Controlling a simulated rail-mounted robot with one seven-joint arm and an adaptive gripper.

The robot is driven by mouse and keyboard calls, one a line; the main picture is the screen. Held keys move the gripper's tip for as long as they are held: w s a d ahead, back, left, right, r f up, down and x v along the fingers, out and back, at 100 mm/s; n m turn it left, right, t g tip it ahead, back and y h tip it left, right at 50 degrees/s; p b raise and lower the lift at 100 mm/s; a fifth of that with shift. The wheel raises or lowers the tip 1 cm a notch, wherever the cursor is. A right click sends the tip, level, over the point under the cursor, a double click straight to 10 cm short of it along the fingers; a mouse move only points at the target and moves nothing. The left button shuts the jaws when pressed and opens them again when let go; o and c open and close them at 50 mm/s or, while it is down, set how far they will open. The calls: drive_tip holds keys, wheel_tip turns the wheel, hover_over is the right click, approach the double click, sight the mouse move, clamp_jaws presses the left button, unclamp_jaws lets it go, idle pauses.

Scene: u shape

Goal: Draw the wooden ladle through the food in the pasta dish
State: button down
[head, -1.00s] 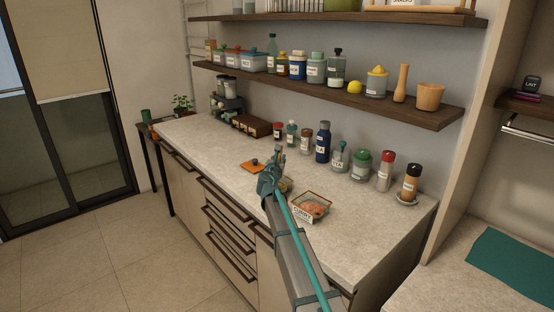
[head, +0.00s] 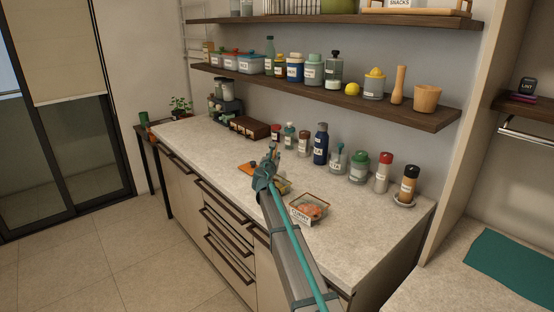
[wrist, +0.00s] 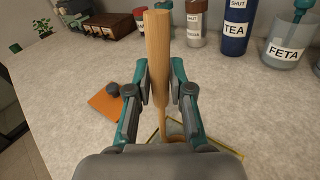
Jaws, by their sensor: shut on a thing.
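My gripper (wrist: 161,85) is shut on the handle of the wooden ladle (wrist: 157,45), which stands roughly upright between the fingers. The ladle's lower end runs down into a glass dish (wrist: 152,132) with a yellowish rim, mostly hidden by my gripper and wrist. I cannot tell how deep the ladle's bowl sits in the food. In the head view my gripper (head: 272,162) is over the counter, and a corner of that dish (head: 285,188) shows behind my arm. Its label is not visible, so I cannot confirm it is the pasta dish.
A glass dish labelled curry (head: 299,217) with orange food stands just right of my arm. An orange lid (wrist: 105,103) with a dark knob lies left of the gripper. Bottles and jars, including a tea bottle (head: 321,145) and feta jar (head: 338,160), line the wall.

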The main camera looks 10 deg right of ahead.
drive_tip(key=shift+s, duration=1.15)
idle(1.3)
drive_tip(key=shift+r, duration=0.1)
wheel_tip(320, 180, up, 13)
drive_tip(key=p, duration=1.1)
idle(0.9)
